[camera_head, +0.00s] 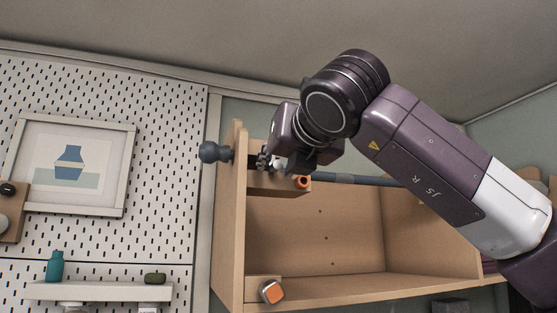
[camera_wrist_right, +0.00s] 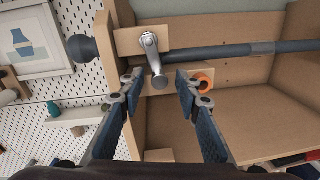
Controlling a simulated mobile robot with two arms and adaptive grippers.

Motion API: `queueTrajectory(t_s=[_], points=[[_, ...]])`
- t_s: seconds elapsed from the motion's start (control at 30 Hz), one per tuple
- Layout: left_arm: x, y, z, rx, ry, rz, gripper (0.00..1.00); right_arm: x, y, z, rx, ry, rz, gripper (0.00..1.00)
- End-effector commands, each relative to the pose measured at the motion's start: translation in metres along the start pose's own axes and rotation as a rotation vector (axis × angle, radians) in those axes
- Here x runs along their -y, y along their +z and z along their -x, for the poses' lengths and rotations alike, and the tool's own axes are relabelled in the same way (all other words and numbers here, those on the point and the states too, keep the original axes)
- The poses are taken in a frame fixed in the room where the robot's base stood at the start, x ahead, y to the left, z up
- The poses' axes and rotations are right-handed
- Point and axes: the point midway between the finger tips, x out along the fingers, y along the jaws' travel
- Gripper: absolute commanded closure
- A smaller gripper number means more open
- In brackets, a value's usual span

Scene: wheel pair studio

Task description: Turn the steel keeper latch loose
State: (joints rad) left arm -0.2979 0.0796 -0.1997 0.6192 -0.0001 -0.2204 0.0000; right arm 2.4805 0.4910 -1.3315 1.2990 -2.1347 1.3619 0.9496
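The steel keeper latch (camera_wrist_right: 150,52) shows in the right wrist view as a shiny lever on a wooden block, hanging down across the dark bar with a round knob at its lower end. My right gripper (camera_wrist_right: 159,84) is open, with one finger on each side of the knob. I see gaps beside the knob, and I cannot tell whether either finger touches it. In the head view my right gripper (camera_head: 268,160) is at the upper left of the wooden cabinet and hides the latch. My left gripper is in neither view.
A dark bar (camera_head: 372,179) crosses the open wooden cabinet (camera_head: 231,210) and ends in a ball (camera_head: 213,152) outside its left side. An orange ring (camera_wrist_right: 204,82) sits close to the right finger. A pegboard with a framed picture (camera_head: 72,166) and small shelf (camera_head: 98,291) is left.

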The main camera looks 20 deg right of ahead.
Motion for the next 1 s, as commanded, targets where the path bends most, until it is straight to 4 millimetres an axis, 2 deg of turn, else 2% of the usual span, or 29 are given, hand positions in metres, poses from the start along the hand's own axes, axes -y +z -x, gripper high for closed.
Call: queueTrajectory(t_s=[0.07,0.17,0.43,0.77,1.0], points=[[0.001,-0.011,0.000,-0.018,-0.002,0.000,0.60,0.000,0.000,0.000,0.001,0.000,0.000,0.69],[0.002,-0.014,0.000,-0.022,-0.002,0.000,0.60,0.000,0.000,0.000,0.000,0.000,0.000,0.71],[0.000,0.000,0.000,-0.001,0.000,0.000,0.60,0.000,0.000,0.000,0.000,0.000,0.000,1.00],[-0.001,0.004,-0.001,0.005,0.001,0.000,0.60,0.001,-0.001,0.000,0.001,0.000,0.022,1.00],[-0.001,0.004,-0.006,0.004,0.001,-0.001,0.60,0.006,0.000,-0.001,0.008,0.002,0.132,1.00]])
